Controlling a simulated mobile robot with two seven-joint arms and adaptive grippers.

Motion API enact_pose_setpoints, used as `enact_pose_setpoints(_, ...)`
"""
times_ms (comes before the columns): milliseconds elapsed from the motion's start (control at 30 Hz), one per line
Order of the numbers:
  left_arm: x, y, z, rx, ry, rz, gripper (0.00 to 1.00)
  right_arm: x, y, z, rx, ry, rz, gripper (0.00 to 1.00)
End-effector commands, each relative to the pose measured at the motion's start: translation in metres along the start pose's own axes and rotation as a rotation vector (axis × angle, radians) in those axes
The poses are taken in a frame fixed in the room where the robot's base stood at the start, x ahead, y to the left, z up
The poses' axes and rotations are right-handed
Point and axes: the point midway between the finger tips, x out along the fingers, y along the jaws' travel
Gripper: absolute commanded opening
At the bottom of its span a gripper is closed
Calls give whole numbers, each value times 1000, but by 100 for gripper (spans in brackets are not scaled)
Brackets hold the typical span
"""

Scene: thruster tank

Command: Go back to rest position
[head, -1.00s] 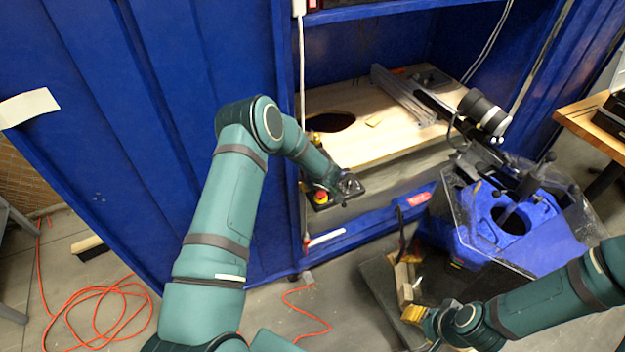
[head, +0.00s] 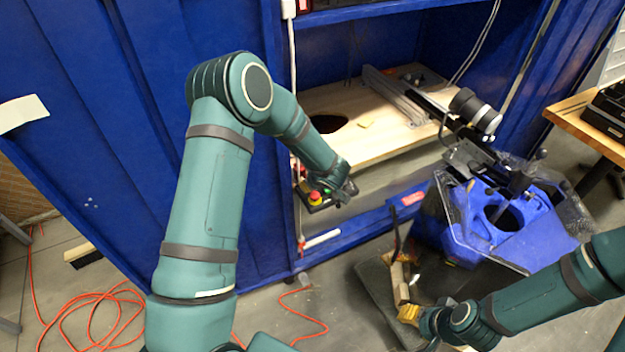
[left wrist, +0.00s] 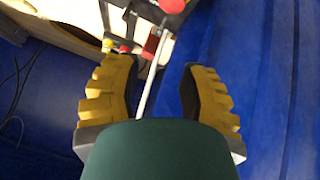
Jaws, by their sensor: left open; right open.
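My left arm reaches in from the left of the head view, its elbow raised. My left gripper (head: 343,192) is small and dark there, close to a control box (head: 318,205) with a red-and-yellow button (head: 315,197) and a green light. In the left wrist view its two yellow ribbed fingers (left wrist: 157,85) stand apart with nothing held between them.
A blue cabinet (head: 215,30) stands ahead, with a wooden shelf board (head: 375,140) inside. A blue tank (head: 500,235) with a black-and-white cylinder (head: 475,110) above it is at right. An orange cable (head: 90,310) lies on the floor. A wooden table (head: 580,120) is far right.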

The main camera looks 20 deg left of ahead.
Motion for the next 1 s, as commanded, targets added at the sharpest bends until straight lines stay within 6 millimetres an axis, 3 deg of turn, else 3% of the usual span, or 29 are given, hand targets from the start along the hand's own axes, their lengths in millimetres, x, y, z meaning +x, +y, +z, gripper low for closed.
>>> enact_pose_setpoints(433, 0, 0, 0, 2, -1, 1, 41, 0, 0, 0, 0, 0, 0, 47)
enact_pose_setpoints(567, -1, -4, 13, 47, -23, 32, 41, 0, 0, 0, 0, 0, 0, 47)
enact_pose_setpoints(667, -6, -11, 40, 141, -77, 96, 41, 1, 0, 0, 0, -1, 0, 47)
enact_pose_setpoints(767, -17, -26, 80, 270, -171, 182, 41, 2, 1, 1, 0, -2, 0, 47)
enact_pose_setpoints(1000, -71, -87, 183, 574, -482, 357, 41, 4, 2, 2, -1, -4, 0, 47)
